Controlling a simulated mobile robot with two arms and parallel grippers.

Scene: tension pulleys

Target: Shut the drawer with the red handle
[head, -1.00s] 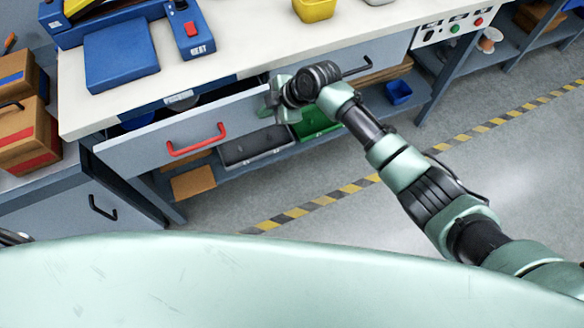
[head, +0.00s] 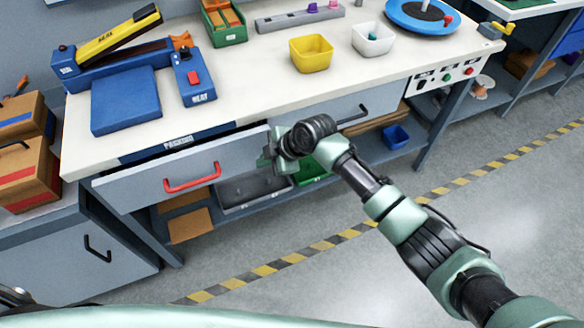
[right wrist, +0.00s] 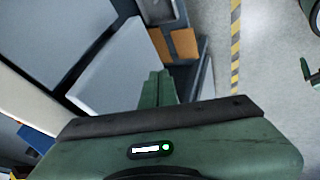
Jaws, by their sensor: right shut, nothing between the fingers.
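The drawer with the red handle (head: 140,188) is under the left part of the workbench. Its grey front stands out a little from the bench, with a narrow dark gap above it, so it is partly open. The red handle (head: 192,177) is on the middle of that front. My right gripper (head: 267,156) is at the right end of the drawer front; I cannot tell whether it touches. In the right wrist view its fingers (right wrist: 158,87) are shut and empty, beside a grey panel. My left gripper is not in view.
A second drawer with a black handle (head: 352,115) is to the right. Below are a grey tray (head: 255,187), a green bin (head: 313,170) and a blue bin (head: 396,137). Boxes (head: 30,180) stand on a cabinet at left. The floor in front is clear.

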